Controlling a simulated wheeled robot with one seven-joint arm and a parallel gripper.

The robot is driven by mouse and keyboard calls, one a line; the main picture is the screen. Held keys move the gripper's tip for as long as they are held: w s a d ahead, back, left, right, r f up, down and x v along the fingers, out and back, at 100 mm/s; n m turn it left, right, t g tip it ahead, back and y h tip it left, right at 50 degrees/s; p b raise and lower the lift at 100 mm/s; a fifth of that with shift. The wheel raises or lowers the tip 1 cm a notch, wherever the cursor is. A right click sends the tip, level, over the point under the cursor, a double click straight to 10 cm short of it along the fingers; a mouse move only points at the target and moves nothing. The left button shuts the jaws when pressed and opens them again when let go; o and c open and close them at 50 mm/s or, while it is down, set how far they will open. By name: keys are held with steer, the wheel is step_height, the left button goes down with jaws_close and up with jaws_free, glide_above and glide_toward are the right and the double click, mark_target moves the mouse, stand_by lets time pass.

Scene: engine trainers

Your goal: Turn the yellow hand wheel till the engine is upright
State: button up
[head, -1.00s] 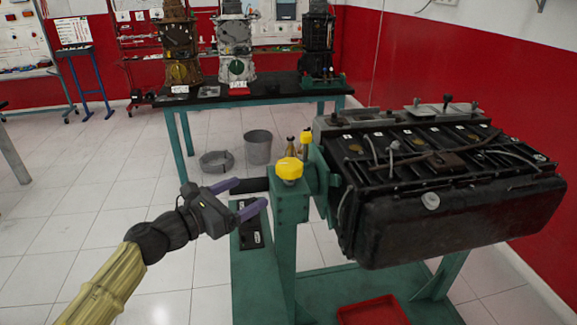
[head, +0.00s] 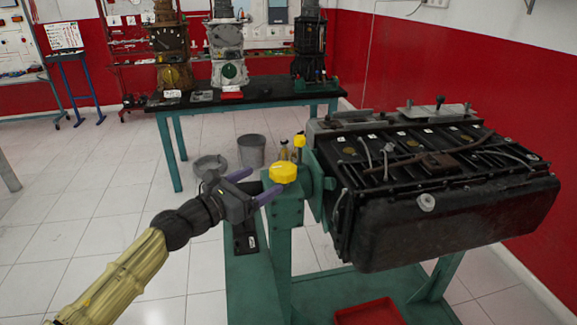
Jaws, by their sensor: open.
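The yellow hand wheel (head: 283,173) sits on top of the green stand post (head: 280,225). The dark engine (head: 440,195) is mounted on the stand to the right of the wheel. It lies on its side, with its long body stretching to the right. My gripper (head: 258,186) is open, just left of the wheel. Its two purple fingers point right toward the post. Whether a finger touches the wheel or the post I cannot tell.
A red tray (head: 370,312) lies on the stand's base below the engine. Behind, a dark-topped bench (head: 255,95) bears several engine units. A grey bucket (head: 251,151) stands on the floor. The tiled floor at left is clear.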

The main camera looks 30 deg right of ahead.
mark_target(293, 163)
steer(key=x, duration=1)
steer(key=shift+w+d, duration=0.1)
steer(key=shift+d, duration=0.1)
steer(key=c, duration=1)
